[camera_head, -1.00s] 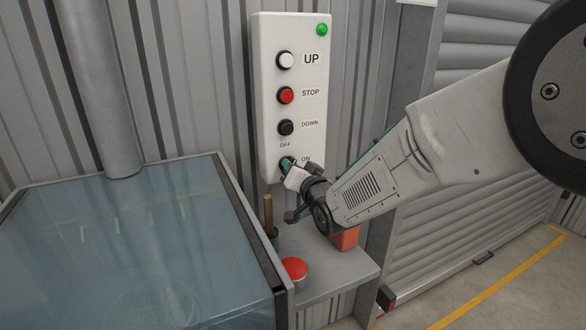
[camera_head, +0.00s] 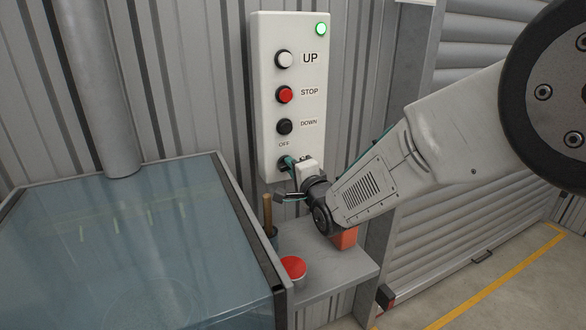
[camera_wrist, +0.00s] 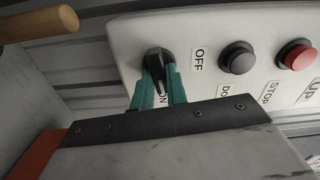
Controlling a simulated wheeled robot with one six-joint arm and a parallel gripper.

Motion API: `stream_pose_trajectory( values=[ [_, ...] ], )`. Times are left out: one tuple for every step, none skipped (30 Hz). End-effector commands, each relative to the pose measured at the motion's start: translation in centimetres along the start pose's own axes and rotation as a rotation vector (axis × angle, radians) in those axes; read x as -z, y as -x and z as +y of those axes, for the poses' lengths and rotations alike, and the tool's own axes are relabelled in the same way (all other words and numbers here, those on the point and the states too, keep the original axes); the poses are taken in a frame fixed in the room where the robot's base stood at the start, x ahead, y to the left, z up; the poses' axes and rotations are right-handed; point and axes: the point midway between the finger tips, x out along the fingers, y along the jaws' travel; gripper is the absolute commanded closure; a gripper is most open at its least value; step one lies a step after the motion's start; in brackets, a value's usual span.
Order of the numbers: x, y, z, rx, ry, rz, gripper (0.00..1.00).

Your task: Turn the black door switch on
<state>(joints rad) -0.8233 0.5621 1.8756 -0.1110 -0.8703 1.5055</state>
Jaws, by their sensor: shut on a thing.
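The black door switch (camera_wrist: 155,62) is a rotary knob at the bottom of the white control box (camera_head: 264,100). In the wrist view its pointer end lies toward the ON label, away from the OFF label. My gripper (camera_wrist: 158,86) has its teal fingers on both sides of the knob and is shut on it. In the head view my gripper (camera_head: 289,162) covers most of the switch and the ON label. The green light (camera_head: 321,29) at the top of the box glows brightly.
Above the switch sit the black DOWN (camera_head: 285,127), red STOP (camera_head: 285,94) and white UP (camera_head: 284,59) buttons. Below is a grey shelf (camera_head: 330,275) with a red-topped item (camera_head: 293,268) and a wooden handle (camera_head: 267,210). A glass-topped case (camera_head: 120,250) stands left.

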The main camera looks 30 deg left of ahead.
Motion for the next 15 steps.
stream_pose_trajectory(
  values=[
    [-0.12, 0.01, 0.08, -0.001, -0.025, -0.002, 1.00],
    [-0.13, 0.01, 0.09, -0.001, -0.041, -0.002, 1.00],
    [-0.13, 0.01, 0.10, -0.001, -0.059, -0.002, 1.00],
    [-0.13, 0.01, 0.11, -0.001, -0.073, -0.002, 1.00],
    [-0.13, 0.02, 0.12, -0.001, -0.084, -0.002, 1.00],
    [-0.13, 0.02, 0.13, -0.001, -0.098, -0.002, 1.00],
    [-0.13, 0.02, 0.13, -0.002, -0.108, -0.002, 1.00],
    [-0.13, 0.02, 0.14, -0.002, -0.116, -0.002, 1.00],
    [-0.13, 0.02, 0.14, -0.002, -0.125, -0.002, 1.00],
    [-0.13, 0.02, 0.15, -0.002, -0.132, -0.002, 1.00],
    [-0.13, 0.02, 0.15, -0.002, -0.137, -0.002, 1.00],
    [-0.13, 0.02, 0.16, -0.002, -0.142, -0.002, 1.00],
    [-0.13, 0.02, 0.16, -0.002, -0.145, -0.002, 1.00],
    [-0.13, 0.02, 0.16, -0.002, -0.147, -0.002, 1.00],
    [-0.14, 0.02, 0.16, -0.002, -0.150, -0.002, 1.00]
  ],
)
